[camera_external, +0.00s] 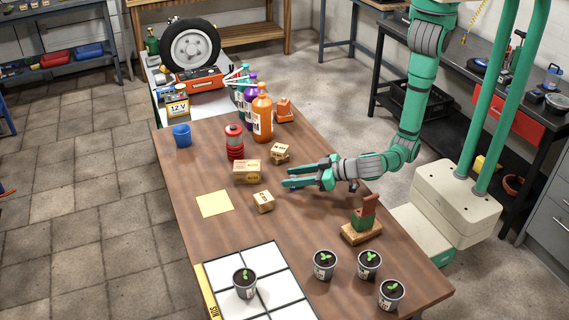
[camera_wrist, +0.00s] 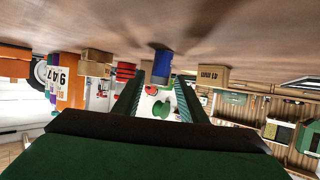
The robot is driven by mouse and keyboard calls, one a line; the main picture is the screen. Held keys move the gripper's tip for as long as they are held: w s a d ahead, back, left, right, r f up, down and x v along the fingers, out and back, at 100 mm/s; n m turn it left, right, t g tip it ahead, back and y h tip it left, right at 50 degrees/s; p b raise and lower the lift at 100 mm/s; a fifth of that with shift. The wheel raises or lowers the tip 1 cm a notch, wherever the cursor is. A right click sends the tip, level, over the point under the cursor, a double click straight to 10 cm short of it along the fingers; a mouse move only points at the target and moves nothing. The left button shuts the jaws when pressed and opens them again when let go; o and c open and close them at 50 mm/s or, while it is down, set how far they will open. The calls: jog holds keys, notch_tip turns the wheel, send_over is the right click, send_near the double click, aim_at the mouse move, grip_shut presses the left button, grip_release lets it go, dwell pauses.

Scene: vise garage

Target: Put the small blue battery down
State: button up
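The small blue battery (camera_wrist: 162,67) stands upright on the wooden table, which shows upside down at the top of the wrist view. My gripper (camera_wrist: 161,80) is level and low over the table. Its two green fingers are spread, with the battery in line with the space between their tips and a visible gap on each side. In the external view my gripper (camera_external: 286,177) points left above the table's middle, and only a sliver of blue shows below the nearer finger. The rest of the battery is hidden there.
Small cardboard boxes (camera_external: 263,201) and (camera_external: 247,171) stand just beyond the fingertips. A red lantern (camera_external: 234,142), an orange bottle (camera_external: 262,117) and a blue cup (camera_external: 182,135) are farther back. A block stack (camera_external: 363,222) and potted seedlings (camera_external: 324,264) stand toward the front. Bare table surrounds the yellow note (camera_external: 214,204).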

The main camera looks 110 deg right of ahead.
notch_tip(320, 180, up, 4)
jog(key=r, duration=0.1)
send_over(338, 195)
jog(key=w+d, duration=0.2)
jog(key=w, duration=0.1)
jog(key=shift+w+a+f, duration=0.2)
jog(key=shift+a+f, duration=0.05)
